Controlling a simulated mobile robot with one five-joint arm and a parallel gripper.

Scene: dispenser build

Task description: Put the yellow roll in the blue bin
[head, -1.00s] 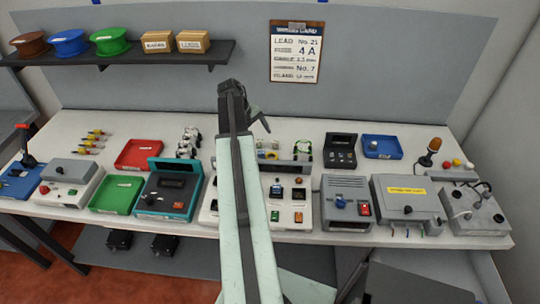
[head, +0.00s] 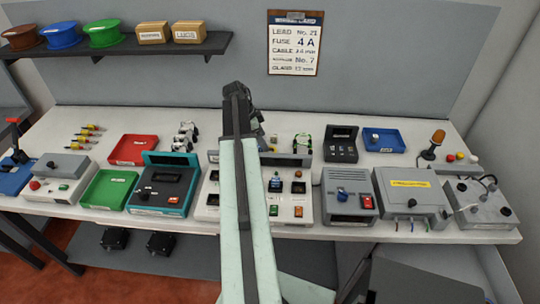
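The blue bin (head: 394,142) is a shallow blue tray at the back right of the bench. It holds a small pale label or item. A small yellowish thing (head: 274,139) stands just right of my arm on the back of the bench; it may be the yellow roll, but it is too small to be sure. My gripper (head: 256,116) is at the far end of my raised arm, above the back of the bench. My arm hides most of it, and its fingers cannot be made out clearly.
A red tray (head: 128,162) and a green tray (head: 97,203) lie to the left. Several devices line the front, including a teal box (head: 177,172) and a grey box (head: 399,212). A shelf (head: 130,50) with spools and cartons hangs at upper left.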

